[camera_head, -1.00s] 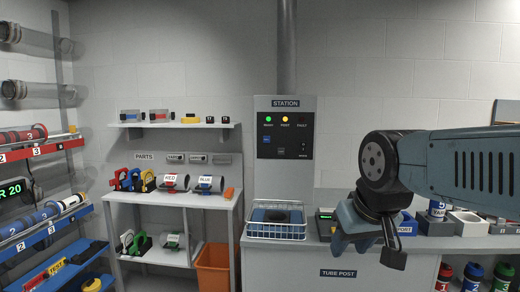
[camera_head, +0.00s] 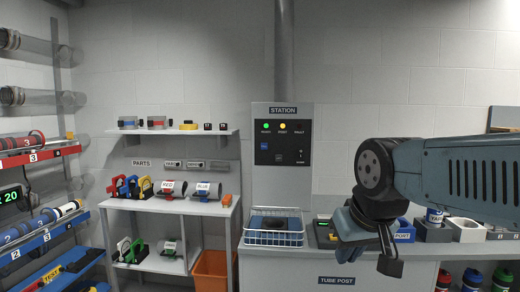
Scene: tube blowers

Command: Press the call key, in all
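The dark station panel (camera_head: 284,140) is on the wall at the centre, above the counter. Its green and amber lamps are lit; the fault lamp looks dark. A small blue key (camera_head: 264,147) is at the panel's left, with a dark square key (camera_head: 280,158) lower down and a small switch at right. The key lettering is too small to read, so I cannot tell which one is the call key. My gripper (camera_head: 390,262) hangs over the counter, right of and below the panel, clear of it. Its finger opening is not clear, and I see nothing held.
A wire basket (camera_head: 274,238) stands on the tube post counter (camera_head: 335,268) below the panel. Small containers (camera_head: 435,227) stand at right, partly behind my arm. Shelves (camera_head: 175,205) with parts and an orange bin (camera_head: 210,270) are at left. The space before the panel is clear.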

